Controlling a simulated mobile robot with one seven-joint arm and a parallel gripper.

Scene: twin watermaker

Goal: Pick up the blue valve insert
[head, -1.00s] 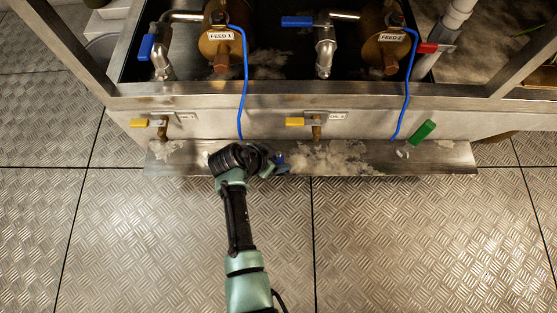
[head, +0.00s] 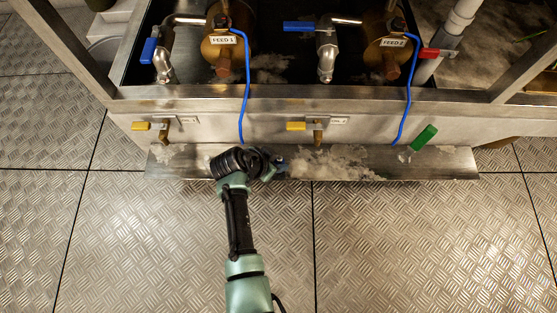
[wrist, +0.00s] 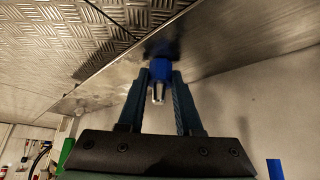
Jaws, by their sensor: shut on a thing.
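The blue valve insert (wrist: 160,70) shows in the wrist view between the tips of my gripper (wrist: 160,82). It has a blue block end and a pale metal part that points back toward the palm. My gripper is shut on it, with a finger on each side. The blue end lies close to the metal ledge; I cannot tell whether it touches. In the head view my gripper (head: 280,168) is at the ledge, left of its middle, and the insert is mostly hidden by the gripper and wrist.
A metal ledge (head: 440,163) with white crust runs along the cabinet front. A green piece (head: 424,137) lies at its right. Two yellow-handled valves (head: 296,126) stick out above the ledge. Blue cables (head: 246,90) hang down the front. The patterned floor (head: 420,250) is clear.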

